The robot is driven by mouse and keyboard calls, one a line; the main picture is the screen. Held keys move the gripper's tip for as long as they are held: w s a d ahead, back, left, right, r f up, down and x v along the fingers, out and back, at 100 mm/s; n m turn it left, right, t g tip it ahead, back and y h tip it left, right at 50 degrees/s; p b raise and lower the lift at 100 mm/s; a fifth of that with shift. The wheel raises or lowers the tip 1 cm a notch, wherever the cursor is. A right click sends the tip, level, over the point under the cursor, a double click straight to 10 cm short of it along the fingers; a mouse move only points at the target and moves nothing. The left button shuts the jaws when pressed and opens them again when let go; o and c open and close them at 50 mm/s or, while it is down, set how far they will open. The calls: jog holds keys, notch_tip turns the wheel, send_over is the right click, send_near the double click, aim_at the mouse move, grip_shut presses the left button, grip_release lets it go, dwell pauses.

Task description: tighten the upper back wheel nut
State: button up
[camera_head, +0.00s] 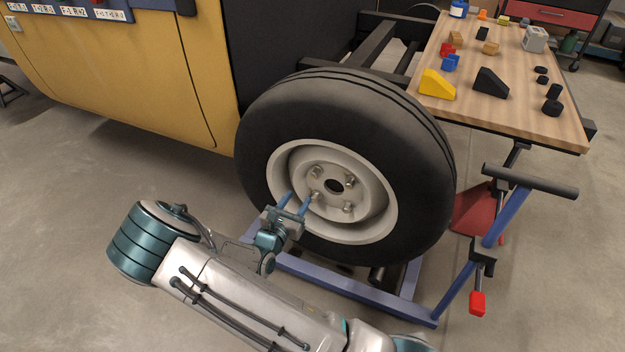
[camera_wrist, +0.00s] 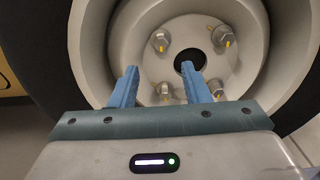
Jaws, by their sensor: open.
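The wheel (camera_head: 420,150) is a black tyre with a pale grey rim (camera_head: 372,217) and a dark centre hole. Several nuts ring the hole. The upper nuts are the upper left nut (camera_head: 322,170) and upper right nut (camera_head: 351,182); they also show in the wrist view, upper left (camera_wrist: 161,40) and upper right (camera_wrist: 221,37). They bear yellow marks. My gripper (camera_head: 296,199) is open and empty in front of the rim's left side. In the wrist view, its blue fingers (camera_wrist: 164,78) appear either side of the lower left nut (camera_wrist: 165,95), partly hiding the lower nuts. Contact is unclear.
A yellow body panel (camera_head: 130,75) stands left. A wooden bench (camera_head: 510,110) with blocks and dark cylinders is at upper right. A blue stand (camera_head: 500,215) with a dark bar and red grip stands right of the wheel. The floor at left is clear.

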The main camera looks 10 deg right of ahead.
aim_at(313, 175)
jog(key=b+x, duration=0.2)
jog(key=x, duration=0.8)
jog(key=shift+f+b, duration=0.1)
jog(key=shift+b, duration=0.3)
jog(key=shift+x, duration=0.85)
jog(key=shift+s, duration=0.1)
grip_shut()
